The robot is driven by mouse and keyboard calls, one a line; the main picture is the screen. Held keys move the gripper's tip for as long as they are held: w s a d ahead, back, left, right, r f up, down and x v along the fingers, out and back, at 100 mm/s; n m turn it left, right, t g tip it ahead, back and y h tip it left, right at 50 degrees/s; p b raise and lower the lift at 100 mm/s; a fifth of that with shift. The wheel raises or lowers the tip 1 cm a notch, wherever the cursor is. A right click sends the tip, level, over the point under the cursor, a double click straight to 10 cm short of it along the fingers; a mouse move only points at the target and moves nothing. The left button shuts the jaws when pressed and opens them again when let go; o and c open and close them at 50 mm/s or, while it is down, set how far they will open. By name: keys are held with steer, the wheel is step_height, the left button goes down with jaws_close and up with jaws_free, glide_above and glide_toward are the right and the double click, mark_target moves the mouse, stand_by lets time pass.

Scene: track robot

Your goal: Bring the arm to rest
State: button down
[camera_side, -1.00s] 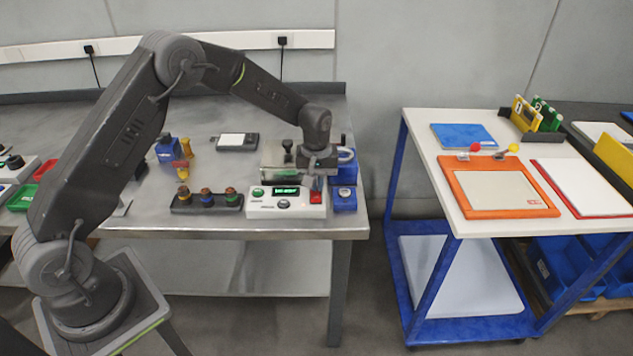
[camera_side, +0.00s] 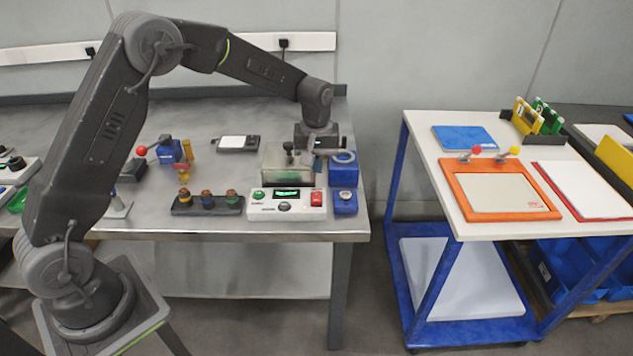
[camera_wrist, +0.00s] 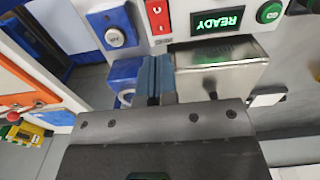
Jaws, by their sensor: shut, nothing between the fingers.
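The wrist itself hangs down from the bent forearm. The fingertips are mostly hidden in the side view.
A white control panel (camera_side: 286,204) with a green display reading READY in the wrist view stands in front of the box. A blue button box (camera_side: 345,203) is beside it. A row of knobs (camera_side: 207,203) lies left. A white-topped cart (camera_side: 440,190) stands right, across a gap.

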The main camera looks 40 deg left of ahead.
steer(key=s+r+m+t, duration=0.15)
steer(key=s+r, duration=0.35)
steer(key=r, duration=0.9)
steer(key=s+d+r+m+t, duration=0.1)
steer(key=s+m+t, duration=0.1)
steer(key=s, duration=1)
steer(key=s+d+r+m+t, duration=0.1)
steer(key=s+m, duration=0.4)
steer(key=s, duration=0.8)
steer(key=shift+d+r+t, duration=0.4)
steer(key=shift+r+t, duration=0.15)
